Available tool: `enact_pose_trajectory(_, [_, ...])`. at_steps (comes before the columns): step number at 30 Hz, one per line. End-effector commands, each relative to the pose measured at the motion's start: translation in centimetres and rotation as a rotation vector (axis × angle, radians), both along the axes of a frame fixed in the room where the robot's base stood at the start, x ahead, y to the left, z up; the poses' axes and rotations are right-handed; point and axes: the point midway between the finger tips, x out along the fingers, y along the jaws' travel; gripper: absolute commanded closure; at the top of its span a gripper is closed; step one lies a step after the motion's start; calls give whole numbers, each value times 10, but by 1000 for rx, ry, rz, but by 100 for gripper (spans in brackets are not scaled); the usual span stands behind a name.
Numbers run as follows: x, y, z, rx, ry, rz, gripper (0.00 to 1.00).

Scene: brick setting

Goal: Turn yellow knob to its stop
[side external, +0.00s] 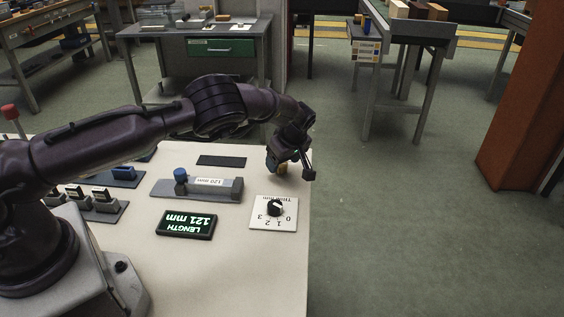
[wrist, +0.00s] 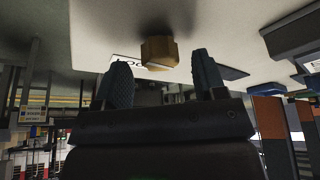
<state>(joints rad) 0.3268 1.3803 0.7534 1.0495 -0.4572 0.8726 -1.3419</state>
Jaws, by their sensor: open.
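The yellow knob (wrist: 158,52) shows in the wrist view as a blocky, ochre piece just beyond the fingertips. It lies roughly in line with the gap between the two fingers. In the side view only a small yellow patch of it (side external: 282,169) shows beneath my gripper (side external: 279,163), near the table's right edge. My gripper is open, with its blue-grey fingers (wrist: 161,64) apart and a finger to either side of the knob's line. I cannot tell whether either finger touches it. A white plate with dark lettering (wrist: 128,63) lies at the knob, partly hidden.
A white dial plate (side external: 262,221) with a black knob (side external: 275,208) lies in front. A display (side external: 186,224) reads LENGTH 121 mm. A grey fixture (side external: 210,193) labelled 120 mm holds a blue knob (side external: 180,174). Blocks stand at left. The table's right edge is close.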

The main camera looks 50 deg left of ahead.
Motion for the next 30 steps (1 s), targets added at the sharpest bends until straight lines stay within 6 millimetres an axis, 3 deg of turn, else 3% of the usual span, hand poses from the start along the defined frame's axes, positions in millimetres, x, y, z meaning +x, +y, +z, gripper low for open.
enact_pose_trajectory(9, [-1, -27, 64, -3, -3, 0, 36])
enact_pose_trajectory(15, [-2, -40, 95, -2, -1, 0, 36])
enact_pose_trajectory(21, [-3, -45, 108, -2, 1, 1, 36])
enact_pose_trajectory(30, [-3, -45, 108, -1, 2, 1, 36])
